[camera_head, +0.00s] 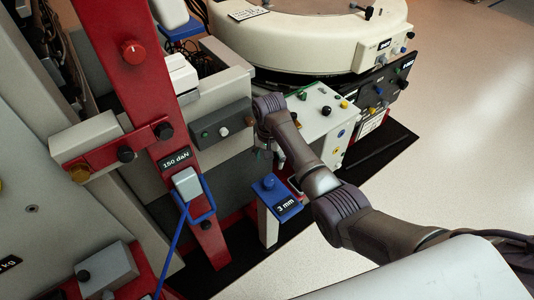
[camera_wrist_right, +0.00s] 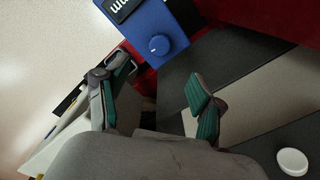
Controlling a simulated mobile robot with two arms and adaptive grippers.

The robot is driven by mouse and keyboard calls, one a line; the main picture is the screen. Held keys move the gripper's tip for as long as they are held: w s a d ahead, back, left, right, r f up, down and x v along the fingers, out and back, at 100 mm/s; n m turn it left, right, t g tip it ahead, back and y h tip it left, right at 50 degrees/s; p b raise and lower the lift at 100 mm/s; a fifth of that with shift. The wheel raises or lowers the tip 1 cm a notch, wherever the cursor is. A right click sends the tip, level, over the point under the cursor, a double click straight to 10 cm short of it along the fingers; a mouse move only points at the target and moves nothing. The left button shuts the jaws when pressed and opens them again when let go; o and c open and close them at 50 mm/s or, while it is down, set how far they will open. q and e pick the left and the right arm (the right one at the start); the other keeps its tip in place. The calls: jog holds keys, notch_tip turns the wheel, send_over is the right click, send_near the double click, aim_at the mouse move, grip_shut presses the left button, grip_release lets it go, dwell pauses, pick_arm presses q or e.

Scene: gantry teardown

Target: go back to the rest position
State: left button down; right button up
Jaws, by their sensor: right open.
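My right arm reaches in from the lower right in the head view. My right gripper (camera_head: 268,152) points down beside the grey control box, above and behind the blue-topped post (camera_head: 269,226), and is partly hidden by my own arm. In the right wrist view my right gripper (camera_wrist_right: 155,86) shows two teal-padded fingers spread apart with nothing between them. The blue top with its round knob (camera_wrist_right: 159,45) lies just beyond the fingers there. My left gripper is in neither view.
A red upright (camera_head: 118,70) labelled 150 daN stands left of my arm, with a blue cable loop (camera_head: 205,196) on it. A grey panel with knobs (camera_head: 325,115) and a round cream machine (camera_head: 310,40) stand behind. Open floor (camera_head: 470,140) lies to the right.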

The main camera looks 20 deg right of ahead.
jog(key=s+d+f+n+t, duration=0.1)
jog(key=s+f+n, duration=0.15)
jog(key=s, duration=0.55)
jog(key=s+d+f+n+t, duration=0.1)
jog(key=s+f+n, duration=0.15)
jog(key=s, duration=0.55)
jog(key=s+d+r+n+t, duration=0.15)
jog(key=s+r, duration=0.25)
jog(key=s, duration=0.4)
jog(key=s+r+n, duration=0.2)
jog(key=s+r, duration=0.2)
jog(key=s, duration=0.5)
notch_tip(320, 180, down, 24)
jog(key=g, duration=0.1)
jog(key=s+d+f+g, duration=0.1)
jog(key=s+d+f, duration=0.2)
jog(key=s+f, duration=1.5)
jog(key=shift+n, duration=0.45)
